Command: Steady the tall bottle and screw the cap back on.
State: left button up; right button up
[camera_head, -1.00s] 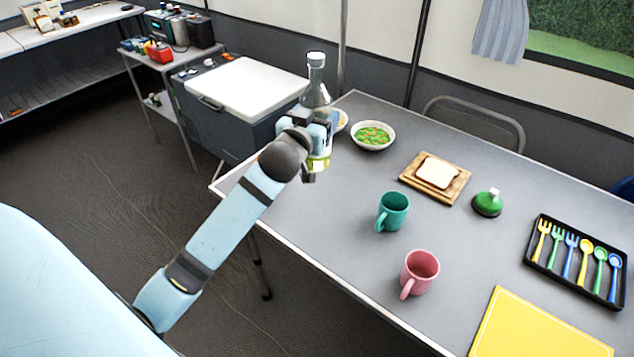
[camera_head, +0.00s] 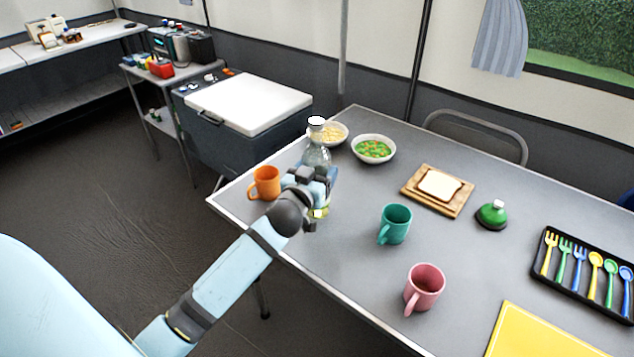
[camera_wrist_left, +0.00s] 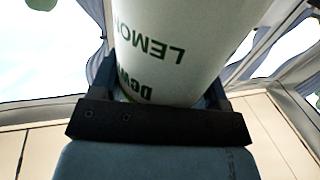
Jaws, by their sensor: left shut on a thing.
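The tall bottle (camera_head: 317,155) is clear, with yellow-green at its base, and looks upright at the table's left end. A white round top shows at its neck (camera_head: 316,122); I cannot tell if it is a cap or the open mouth. My left gripper (camera_head: 312,182) is shut on the bottle's body and hides part of it. In the left wrist view the bottle's pale side (camera_wrist_left: 175,45), with green lettering reading LEMON upside down, fills the space between the fingers (camera_wrist_left: 160,95). I cannot tell whether its base touches the table. No loose cap is clearly seen. My right gripper is out of view.
An orange mug (camera_head: 265,183) stands close left of the gripper. Two bowls, one with green and orange food (camera_head: 373,149), stand behind. A teal mug (camera_head: 396,223), pink mug (camera_head: 425,287), bread board (camera_head: 438,190), green dome-shaped item (camera_head: 492,214) and cutlery tray (camera_head: 583,275) lie rightward.

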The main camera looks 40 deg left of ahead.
pick_arm(q)
notch_tip(320, 180, down, 3)
jog(key=shift+b, duration=0.4)
jog(key=shift+f, duration=0.25)
jog(key=o, duration=1.7)
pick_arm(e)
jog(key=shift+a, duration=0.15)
pick_arm(q)
jog(key=shift+r, duration=0.15)
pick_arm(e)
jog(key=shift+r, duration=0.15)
pick_arm(q)
jog(key=shift+s+r, duration=0.1)
jog(key=s+d, duration=0.2)
jog(key=s, duration=0.9)
jog(key=shift+s+p, duration=0.35)
jog(key=shift+d, duration=0.1)
